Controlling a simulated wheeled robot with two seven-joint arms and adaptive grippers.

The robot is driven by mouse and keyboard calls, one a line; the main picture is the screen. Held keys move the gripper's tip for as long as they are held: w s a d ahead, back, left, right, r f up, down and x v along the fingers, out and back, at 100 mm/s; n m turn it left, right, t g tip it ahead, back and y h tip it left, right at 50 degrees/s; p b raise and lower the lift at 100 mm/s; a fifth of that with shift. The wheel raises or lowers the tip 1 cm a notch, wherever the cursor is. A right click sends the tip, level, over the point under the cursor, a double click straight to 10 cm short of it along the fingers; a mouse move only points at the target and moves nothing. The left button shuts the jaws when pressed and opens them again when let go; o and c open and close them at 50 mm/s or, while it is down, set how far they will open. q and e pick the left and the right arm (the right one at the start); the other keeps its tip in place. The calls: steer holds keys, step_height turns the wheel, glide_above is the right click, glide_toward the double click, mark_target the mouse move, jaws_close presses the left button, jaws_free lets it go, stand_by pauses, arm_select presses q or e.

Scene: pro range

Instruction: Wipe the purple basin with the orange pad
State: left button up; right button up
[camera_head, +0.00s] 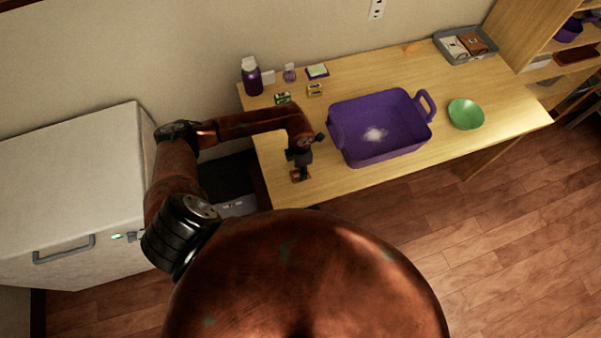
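The purple basin (403,130) stands on the wooden table, with a handle at each end. A whitish smudge (375,134) shows on its inside floor. My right gripper is not in view.
A green bowl (466,114) stands right of the basin. A purple bottle (252,77) and several small items stand at the back left. A grey tray (441,47) and a small orange item (414,47) are at the back. A white cabinet (70,180) stands left.

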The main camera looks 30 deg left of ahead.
arm_select(q)
steer(key=c, duration=0.6)
jaws_close()
steer(key=shift+r, duration=0.1)
stand_by(0.3)
step_height(320, 180, up, 8)
steer(key=p, duration=0.5)
